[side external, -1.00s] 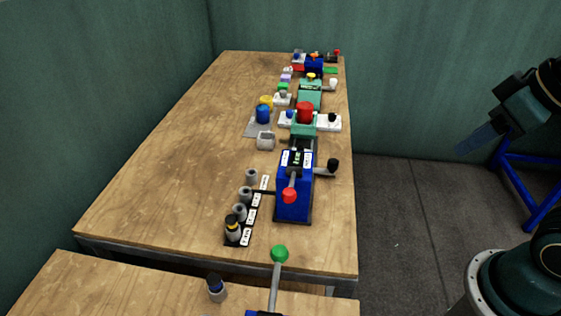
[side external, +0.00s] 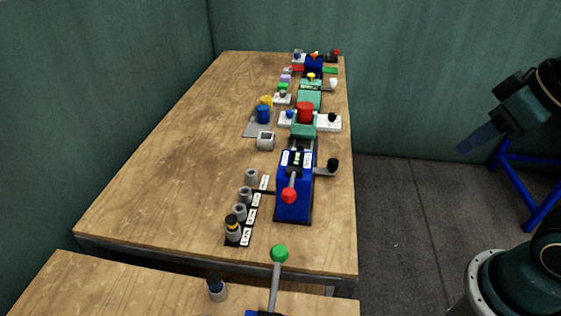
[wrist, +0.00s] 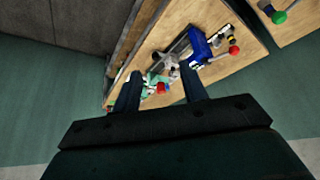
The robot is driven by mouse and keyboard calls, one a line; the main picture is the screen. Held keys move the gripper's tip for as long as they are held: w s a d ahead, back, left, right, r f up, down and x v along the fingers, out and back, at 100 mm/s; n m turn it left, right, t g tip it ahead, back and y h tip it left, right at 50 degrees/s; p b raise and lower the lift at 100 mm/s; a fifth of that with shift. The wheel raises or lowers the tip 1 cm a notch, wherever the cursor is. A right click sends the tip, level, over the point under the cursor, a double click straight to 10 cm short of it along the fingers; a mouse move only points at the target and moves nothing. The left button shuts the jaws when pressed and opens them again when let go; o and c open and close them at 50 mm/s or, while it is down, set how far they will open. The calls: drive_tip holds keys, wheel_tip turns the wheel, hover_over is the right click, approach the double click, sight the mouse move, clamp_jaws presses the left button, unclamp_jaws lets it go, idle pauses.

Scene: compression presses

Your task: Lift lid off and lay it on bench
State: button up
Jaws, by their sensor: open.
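My gripper (side external: 482,137) hangs over the floor to the right of the bench, well apart from everything on it. In the wrist view my gripper (wrist: 161,88) has two separated fingers with nothing held between them. The long wooden bench (side external: 165,160) carries a row of presses along its right side. I cannot tell for certain which part is the lid. A blue round piece (side external: 263,115) and a yellow one (side external: 265,101) stand by a grey plate left of the green press (side external: 304,130). A grey hollow block (side external: 266,141) sits just in front of them.
A blue press (side external: 295,190) with a red-knobbed lever stands nearer the front. Several small grey cylinders (side external: 240,212) stand on a dark labelled strip to its left. A second bench (side external: 120,290) with a green-knobbed lever (side external: 279,254) is in front. The bench's left half is bare.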

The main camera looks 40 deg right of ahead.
drive_tip(key=w+a+f+n+y, duration=0.2)
drive_tip(key=w+f+n+y, duration=0.3)
drive_tip(key=w, duration=0.5)
drive_tip(key=w+a+f+n+y, duration=0.2)
drive_tip(key=w+f+n, duration=0.3)
drive_tip(key=w, duration=0.6)
drive_tip(key=w+d+f+m+t+y, duration=0.1)
drive_tip(key=w+d+f+t, duration=0.2)
drive_tip(key=f, duration=0.4)
drive_tip(key=w+d+f+m+t, duration=0.2)
drive_tip(key=w+d+f+t, duration=0.2)
drive_tip(key=d+f, duration=0.3)
drive_tip(key=shift+w+d+y, duration=0.15)
drive_tip(key=shift+w+y, duration=0.25)
drive_tip(key=shift+w, duration=0.05)
drive_tip(key=shift+f, duration=0.1)
drive_tip(key=shift+x, duration=4.35)
